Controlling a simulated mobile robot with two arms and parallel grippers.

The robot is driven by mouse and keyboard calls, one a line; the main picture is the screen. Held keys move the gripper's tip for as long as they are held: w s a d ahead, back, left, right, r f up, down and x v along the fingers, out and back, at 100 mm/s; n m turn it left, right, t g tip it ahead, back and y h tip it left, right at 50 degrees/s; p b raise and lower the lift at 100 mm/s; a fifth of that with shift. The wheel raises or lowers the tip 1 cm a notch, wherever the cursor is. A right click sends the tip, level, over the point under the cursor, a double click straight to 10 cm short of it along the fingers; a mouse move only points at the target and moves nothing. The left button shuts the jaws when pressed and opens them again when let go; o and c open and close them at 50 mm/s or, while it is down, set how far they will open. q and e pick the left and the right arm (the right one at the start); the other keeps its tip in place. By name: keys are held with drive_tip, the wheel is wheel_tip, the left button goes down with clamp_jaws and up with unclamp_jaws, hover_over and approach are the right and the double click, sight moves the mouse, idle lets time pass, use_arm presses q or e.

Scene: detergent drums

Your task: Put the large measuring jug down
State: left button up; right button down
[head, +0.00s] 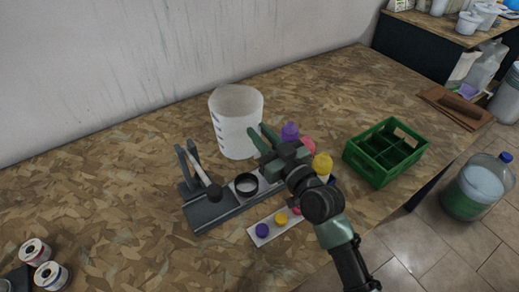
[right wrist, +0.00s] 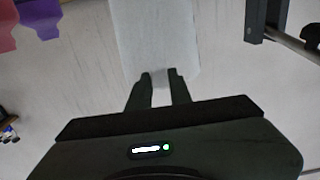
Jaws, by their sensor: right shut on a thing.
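The large measuring jug (head: 236,125) is a white translucent cylinder with dark marks on its left side. It stands upright over the table behind the grey fixture; whether its base touches the table I cannot tell. My right gripper (head: 260,139) reaches it from the lower right and is shut on it. In the right wrist view the fingertips (right wrist: 160,78) meet the edge of the pale jug (right wrist: 154,38); the exact gripped part is hard to make out. My left gripper is not in view.
The grey fixture (head: 208,213) with an upright lever and a small dark-rimmed cup (head: 246,185) is in front of the jug. Purple, pink and yellow (head: 322,164) pieces stand right of it. A green crate (head: 385,152) is further right.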

drive_tip(key=shift+f+b, duration=0.5)
drive_tip(key=shift+f, duration=2)
drive_tip(key=shift+f, duration=0.2)
drive_tip(key=c, duration=1.3)
unclamp_jaws()
drive_tip(key=shift+r, duration=0.1)
drive_tip(key=b+v, duration=0.1)
drive_tip(key=v, duration=1.1)
